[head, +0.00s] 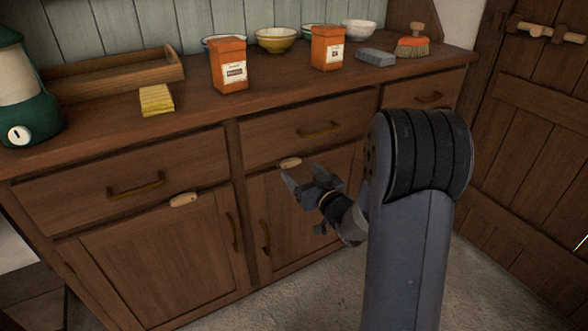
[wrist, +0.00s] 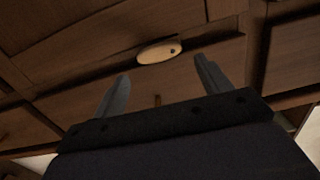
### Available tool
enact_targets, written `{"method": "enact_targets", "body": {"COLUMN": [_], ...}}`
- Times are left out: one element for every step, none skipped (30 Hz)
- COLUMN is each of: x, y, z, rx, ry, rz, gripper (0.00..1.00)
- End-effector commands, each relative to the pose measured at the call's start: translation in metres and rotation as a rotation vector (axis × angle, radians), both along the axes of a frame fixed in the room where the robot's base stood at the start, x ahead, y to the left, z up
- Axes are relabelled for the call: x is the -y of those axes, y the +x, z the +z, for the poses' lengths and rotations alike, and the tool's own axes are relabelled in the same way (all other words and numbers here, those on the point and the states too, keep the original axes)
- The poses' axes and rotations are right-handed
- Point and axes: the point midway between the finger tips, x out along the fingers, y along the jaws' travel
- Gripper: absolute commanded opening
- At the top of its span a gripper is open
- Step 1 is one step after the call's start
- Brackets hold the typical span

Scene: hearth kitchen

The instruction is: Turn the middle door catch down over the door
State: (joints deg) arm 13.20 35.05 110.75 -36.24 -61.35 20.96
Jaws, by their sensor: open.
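The middle door catch (head: 290,163) is a small pale wooden oval on the dresser frame, between the middle drawer and the middle door (head: 282,220). It lies sideways, along the rail. In the wrist view the catch (wrist: 157,53) is ahead, between and beyond the fingertips, with a dark pin near its right end. My gripper (head: 312,176) is open and empty, in front of the upper part of the middle door, just below the catch in the head view. Its two fingers also show in the wrist view (wrist: 160,72). They look apart from the catch.
A similar catch (head: 184,200) lies sideways above the left door. Drawer handles (head: 320,130) and door handles (head: 266,238) stick out nearby. Floor at front is clear.

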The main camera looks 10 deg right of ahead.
Motion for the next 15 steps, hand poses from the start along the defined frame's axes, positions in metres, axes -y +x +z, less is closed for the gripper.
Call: {"method": "enact_targets", "body": {"x": [-0.004, -0.005, -0.007, -0.008, -0.009, -0.01, -0.011, -0.012, -0.013, -0.013, -0.014, -0.014, -0.014, -0.014, -0.014], "y": [0.009, 0.014, 0.02, 0.024, 0.028, 0.031, 0.034, 0.037, 0.039, 0.04, 0.042, 0.043, 0.043, 0.043, 0.044], "z": [-0.002, -0.002, -0.002, -0.002, -0.002, -0.002, -0.001, -0.001, -0.001, -0.001, -0.001, -0.001, 0.0, 0.0, 0.0], "rx": [0.001, 0.001, 0.001, 0.0, 0.001, 0.0, 0.0, 0.0, 0.0, 0.0, -0.001, -0.001, -0.001, -0.001, -0.001], "ry": [-0.001, -0.001, 0.001, 0.001, 0.001, 0.0, 0.0, 0.0, 0.0, 0.0, 0.0, 0.0, 0.0, 0.0, 0.0], "rz": [0.002, 0.002, 0.001, 0.0, 0.0, 0.0, 0.0, 0.0, 0.0, 0.0, -0.001, -0.001, -0.001, -0.002, -0.002], "gripper": [0.73, 0.73, 0.73, 0.73, 0.73, 0.73, 0.73, 0.73, 0.73, 0.73, 0.73, 0.73, 0.73, 0.73, 0.73]}}
